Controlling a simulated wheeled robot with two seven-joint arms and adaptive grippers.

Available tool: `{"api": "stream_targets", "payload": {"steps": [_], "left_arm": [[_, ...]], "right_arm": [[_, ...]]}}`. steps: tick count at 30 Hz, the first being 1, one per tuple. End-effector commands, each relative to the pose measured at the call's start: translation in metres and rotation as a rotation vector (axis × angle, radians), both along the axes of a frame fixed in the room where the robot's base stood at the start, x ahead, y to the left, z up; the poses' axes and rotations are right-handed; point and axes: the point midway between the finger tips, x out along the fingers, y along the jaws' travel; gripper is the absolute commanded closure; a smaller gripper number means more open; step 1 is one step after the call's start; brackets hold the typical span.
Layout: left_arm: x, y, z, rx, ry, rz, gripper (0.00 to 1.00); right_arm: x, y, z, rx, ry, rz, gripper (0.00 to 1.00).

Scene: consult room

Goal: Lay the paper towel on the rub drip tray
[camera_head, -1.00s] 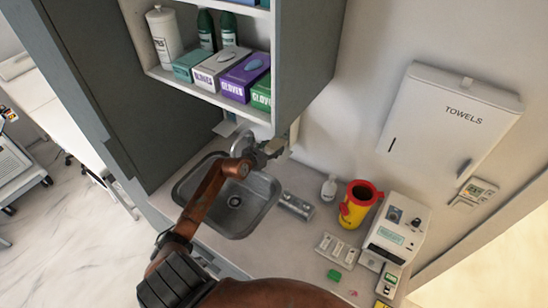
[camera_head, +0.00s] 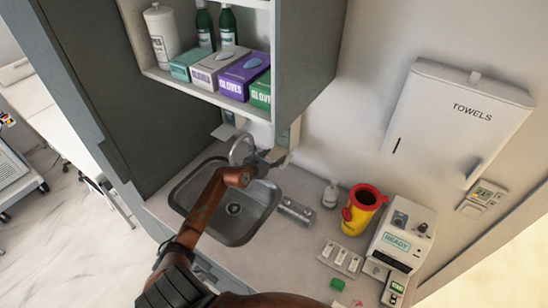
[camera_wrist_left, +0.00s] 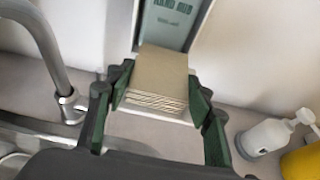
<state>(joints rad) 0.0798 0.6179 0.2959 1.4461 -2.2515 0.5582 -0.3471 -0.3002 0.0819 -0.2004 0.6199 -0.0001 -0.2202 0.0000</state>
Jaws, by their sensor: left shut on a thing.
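My left gripper (camera_head: 272,160) is over the back right of the sink, beside the tap. In the left wrist view the gripper (camera_wrist_left: 160,92) is shut on the paper towel (camera_wrist_left: 158,75), a beige folded stack with layered edges, with one finger on each side. Just beyond it is the hand rub dispenser (camera_wrist_left: 168,25), a pale panel with lettering. In the head view a narrow part of the dispenser (camera_head: 289,138) shows beside the cabinet. I cannot make out the drip tray; the towel covers the dispenser's lower part. My right gripper is not in view.
The sink (camera_head: 190,200) and tap (camera_head: 240,147) are close to my arm. The wall cabinet (camera_head: 312,60) hangs above. A white pump bottle (camera_head: 331,194), yellow sharps bin (camera_head: 360,212) and white device (camera_head: 402,240) stand right on the counter. A towel dispenser (camera_head: 455,125) is on the wall.

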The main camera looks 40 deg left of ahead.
Motion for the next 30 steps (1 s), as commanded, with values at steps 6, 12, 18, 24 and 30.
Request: {"api": "stream_targets", "payload": {"steps": [6, 12, 18, 24, 30], "left_arm": [[0.0, 0.0, -0.001, 0.0, 0.001, 0.0, 0.38], [0.0, 0.0, -0.001, 0.0, 0.001, 0.0, 0.34], [0.0, 0.0, 0.004, 0.0, 0.0, 0.001, 0.34], [-0.028, -0.003, 0.013, 0.002, 0.001, 0.0, 0.34], [-0.068, -0.007, 0.029, 0.002, 0.0, 0.0, 0.34]], "right_arm": [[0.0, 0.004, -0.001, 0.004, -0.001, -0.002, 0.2], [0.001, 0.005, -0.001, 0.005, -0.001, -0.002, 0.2], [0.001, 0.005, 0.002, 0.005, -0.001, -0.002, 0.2], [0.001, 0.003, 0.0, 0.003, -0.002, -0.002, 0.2], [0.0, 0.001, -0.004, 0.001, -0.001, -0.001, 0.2]]}}
